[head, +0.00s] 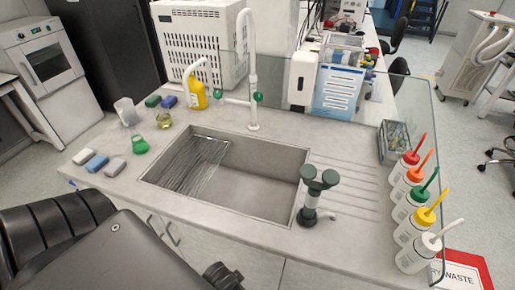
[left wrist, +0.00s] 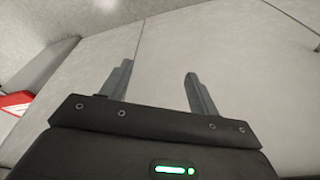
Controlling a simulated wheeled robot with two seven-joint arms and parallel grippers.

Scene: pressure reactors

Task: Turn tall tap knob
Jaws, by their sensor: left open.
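The tall white tap (head: 252,60) stands behind the sink in the head view. A green knob (head: 258,97) sits on its right side, and another green knob (head: 218,97) is at the end of its left arm. Neither is touched by a gripper. My left gripper (left wrist: 157,70) is open and empty in the left wrist view, with pale cabinet-like panels beyond its fingers. Its fingers cannot be made out in the head view, where dark links of my arm fill the lower left. My right gripper is not in view.
The sink (head: 295,150) is set into the grey counter (head: 90,145). A dark two-headed fixture (head: 315,195) stands at its front right corner. Bottles with coloured caps (head: 408,190) line the right edge.

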